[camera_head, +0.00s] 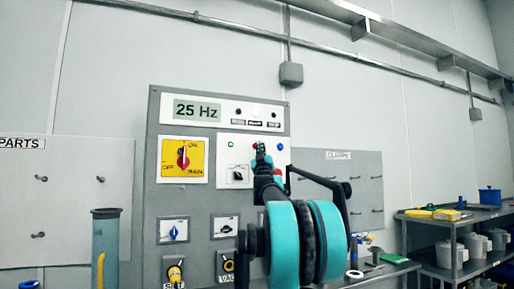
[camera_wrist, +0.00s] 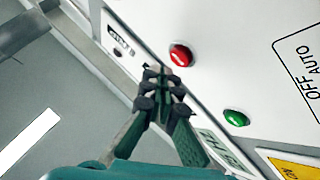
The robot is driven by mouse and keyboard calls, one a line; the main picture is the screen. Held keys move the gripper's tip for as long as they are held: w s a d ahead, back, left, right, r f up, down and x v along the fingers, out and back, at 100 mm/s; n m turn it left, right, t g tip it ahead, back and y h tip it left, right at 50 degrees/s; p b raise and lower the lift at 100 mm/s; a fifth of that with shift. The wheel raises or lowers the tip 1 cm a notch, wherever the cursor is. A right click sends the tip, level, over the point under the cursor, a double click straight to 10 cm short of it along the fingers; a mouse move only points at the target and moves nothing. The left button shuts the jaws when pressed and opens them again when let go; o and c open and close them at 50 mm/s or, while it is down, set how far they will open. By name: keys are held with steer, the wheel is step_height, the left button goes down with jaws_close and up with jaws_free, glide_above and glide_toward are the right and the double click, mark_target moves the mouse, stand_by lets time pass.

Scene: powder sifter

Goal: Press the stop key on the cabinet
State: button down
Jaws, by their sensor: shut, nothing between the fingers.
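The cabinet (camera_head: 152,130) is a grey upright panel with a lit 25 Hz display (camera_head: 197,110). Which is the stop key I cannot read. My gripper (camera_wrist: 162,76) is shut and empty, its fingertips in front of the plate and beside the red button in the wrist view. Contact cannot be made out.
A yellow plate with a red rotary switch (camera_head: 183,157) lies left of the control plate. A black selector knob (camera_head: 238,174) sits under the green button. More knobs are lower down. A blue-grey cylinder (camera_head: 105,245) stands at left; shelves (camera_head: 440,222) stand at right.

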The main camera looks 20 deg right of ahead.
steer(key=shift+s, duration=2.2)
steer(key=w+a+f+g+y, duration=0.1)
steer(key=a+f+g+y, duration=0.15)
steer(key=f, duration=0.95)
steer(key=w+a+f+g+y, duration=0.1)
steer(key=a+f+g, duration=0.25)
steer(key=f, duration=0.85)
steer(key=s+a+f+g+y, duration=0.1)
steer(key=s+a+f+g, duration=0.2)
steer(key=f, duration=0.7)
steer(key=s+a+f+g+y, duration=0.1)
steer(key=s+a+f+g, duration=0.2)
steer(key=f, duration=0.8)
steer(key=s+a+f+g, duration=0.3)
steer(key=s+f, duration=0.7)
steer(key=s+a+f+g+y, duration=0.1)
steer(key=s+a+f+g, duration=0.1)
steer(key=s+f, duration=0.9)
steer(key=s+a+f+g+y, duration=0.1)
steer(key=s+a+f+g, duration=0.2)
steer(key=s+f, duration=0.7)
steer(key=shift+s+a+f+m+g, duration=0.15)
steer(key=shift+s+a+m+g, duration=0.2)
steer(key=shift+s+g, duration=0.3)
